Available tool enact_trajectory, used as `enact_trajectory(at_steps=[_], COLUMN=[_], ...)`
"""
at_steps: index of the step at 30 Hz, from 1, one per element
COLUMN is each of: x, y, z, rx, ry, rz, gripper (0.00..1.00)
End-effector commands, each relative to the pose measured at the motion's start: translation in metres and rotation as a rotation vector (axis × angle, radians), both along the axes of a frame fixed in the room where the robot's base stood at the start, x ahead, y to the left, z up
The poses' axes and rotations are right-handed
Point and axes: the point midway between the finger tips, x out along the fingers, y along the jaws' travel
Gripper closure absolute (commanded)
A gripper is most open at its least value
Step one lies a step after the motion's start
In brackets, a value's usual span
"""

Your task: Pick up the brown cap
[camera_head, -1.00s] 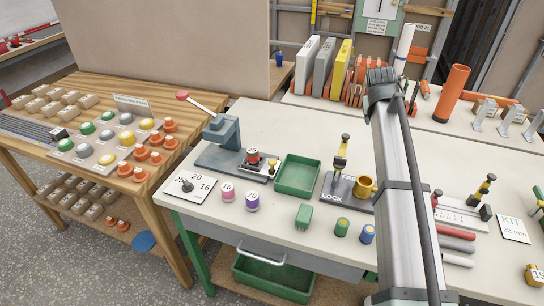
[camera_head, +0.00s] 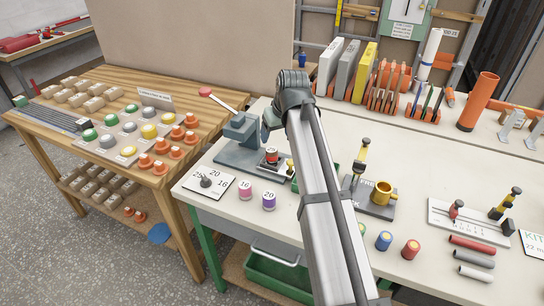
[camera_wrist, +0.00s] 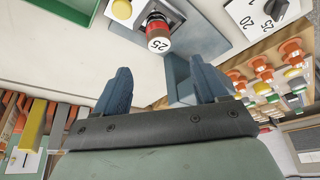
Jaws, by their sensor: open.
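A red-brown cap with a white "25" end (camera_wrist: 158,36) sits in the lever press (camera_head: 243,140) on the bench. In the head view the same cap (camera_head: 271,156) is small, at the press's front end. In the head view the fingers are too hidden to make out, near the press.
Pink (camera_head: 244,190) and purple (camera_head: 268,201) cylinders stand in front of the press. The press's red-knobbed lever (camera_head: 206,92) sticks up left.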

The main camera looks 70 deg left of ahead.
Motion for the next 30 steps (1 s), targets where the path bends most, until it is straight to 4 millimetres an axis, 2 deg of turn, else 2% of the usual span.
enact_trajectory(at_steps=[3, 9, 20, 30], x=[0.0, 0.0, -0.001, -0.001], y=[0.009, 0.019, 0.024, 0.038], z=[-0.021, -0.046, -0.062, -0.1], rx=[-0.002, -0.001, -0.001, -0.001], ry=[0.0, 0.0, -0.001, -0.001], rz=[-0.001, -0.002, -0.003, -0.003], gripper=[0.28, 0.28, 0.28, 0.28])
